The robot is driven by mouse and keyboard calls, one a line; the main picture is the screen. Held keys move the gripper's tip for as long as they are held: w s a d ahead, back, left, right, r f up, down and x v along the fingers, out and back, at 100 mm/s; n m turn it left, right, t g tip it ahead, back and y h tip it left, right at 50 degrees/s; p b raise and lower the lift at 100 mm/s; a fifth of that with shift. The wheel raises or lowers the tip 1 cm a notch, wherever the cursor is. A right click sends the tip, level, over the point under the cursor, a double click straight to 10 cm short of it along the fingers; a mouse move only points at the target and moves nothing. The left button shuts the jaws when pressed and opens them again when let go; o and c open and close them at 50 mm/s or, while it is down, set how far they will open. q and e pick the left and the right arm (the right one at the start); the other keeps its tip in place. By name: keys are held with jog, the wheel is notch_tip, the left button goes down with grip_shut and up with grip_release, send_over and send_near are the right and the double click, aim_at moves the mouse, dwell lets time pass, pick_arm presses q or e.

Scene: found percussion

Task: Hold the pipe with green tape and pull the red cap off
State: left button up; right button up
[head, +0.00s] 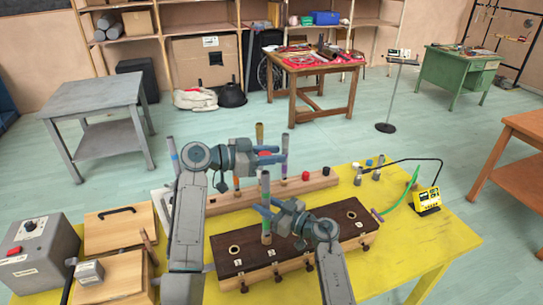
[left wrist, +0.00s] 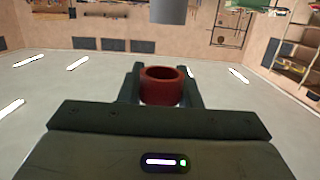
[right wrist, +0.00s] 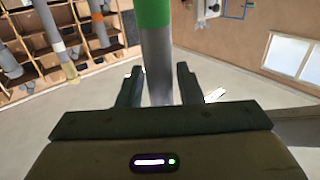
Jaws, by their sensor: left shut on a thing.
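The red cap (head: 265,153) is between the fingers of my left gripper (head: 268,154), which is shut on it. In the left wrist view the cap (left wrist: 160,92) shows as a hollow red ring, with a grey tube end (left wrist: 168,10) apart from it. The pipe with green tape (head: 265,184) stands upright below the cap, with a gap between them.
The dark-topped block (head: 320,232) with holes lies under the pipe on the yellow table (head: 430,245). Behind it, a wooden rack (head: 225,203) holds other pipes. A yellow meter (head: 427,198) stands right. Wooden boxes (head: 118,228) and a grey machine (head: 40,252) stand left.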

jog(key=shift+o, duration=1.1)
